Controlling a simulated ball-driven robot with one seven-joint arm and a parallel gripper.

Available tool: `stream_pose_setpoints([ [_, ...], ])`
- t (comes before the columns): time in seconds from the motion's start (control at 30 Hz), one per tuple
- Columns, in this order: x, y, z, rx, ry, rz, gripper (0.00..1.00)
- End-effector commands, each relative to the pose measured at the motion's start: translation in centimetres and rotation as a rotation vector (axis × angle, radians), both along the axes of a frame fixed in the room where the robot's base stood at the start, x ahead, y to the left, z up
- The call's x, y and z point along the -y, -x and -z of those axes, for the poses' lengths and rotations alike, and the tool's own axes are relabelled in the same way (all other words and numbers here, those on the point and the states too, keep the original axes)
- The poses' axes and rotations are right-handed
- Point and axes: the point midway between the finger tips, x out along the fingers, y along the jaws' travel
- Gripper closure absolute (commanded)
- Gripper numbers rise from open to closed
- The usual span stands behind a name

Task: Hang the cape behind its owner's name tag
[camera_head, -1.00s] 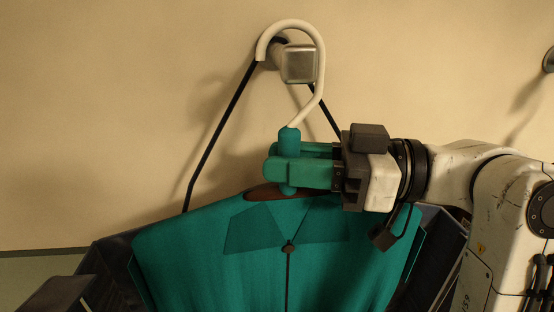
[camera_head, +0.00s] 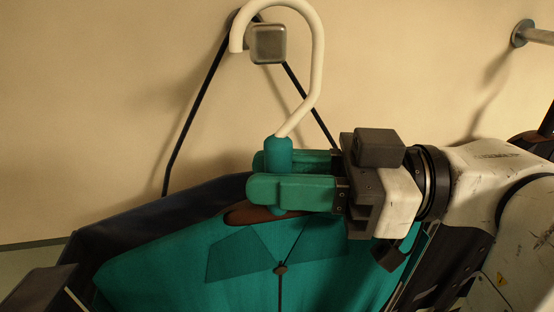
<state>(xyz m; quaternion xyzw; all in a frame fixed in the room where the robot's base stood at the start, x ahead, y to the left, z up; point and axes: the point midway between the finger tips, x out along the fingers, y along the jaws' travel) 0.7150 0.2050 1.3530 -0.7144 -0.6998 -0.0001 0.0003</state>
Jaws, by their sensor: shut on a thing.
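The teal cape (camera_head: 330,265) hangs from a hanger with a white hook (camera_head: 318,50) and a teal neck (camera_head: 278,153). My gripper (camera_head: 262,175), with green fingers, is shut on the hanger's neck below the hook. The hook's open end is at the left, in front of a peg with a square metal end (camera_head: 268,44) on the wall. The hook looks nearer to me than the peg; I cannot tell whether they touch. The cape's lower part is out of view. No name tag shows.
A black strap (camera_head: 195,112) loops over that peg and runs down behind the cape. A dark navy item (camera_head: 150,212) hangs behind the cape. Another peg (camera_head: 522,34) sticks out at the upper right. The beige wall between the pegs is bare.

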Motion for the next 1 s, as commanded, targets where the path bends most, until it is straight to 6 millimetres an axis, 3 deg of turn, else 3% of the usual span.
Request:
stream_pose_setpoints([
  [0.53,1.0,3.5,-0.1,0.001,-0.001,0.000,1.00],
  [1.0,1.2,4.2,-0.2,0.001,-0.001,-0.001,1.00],
])
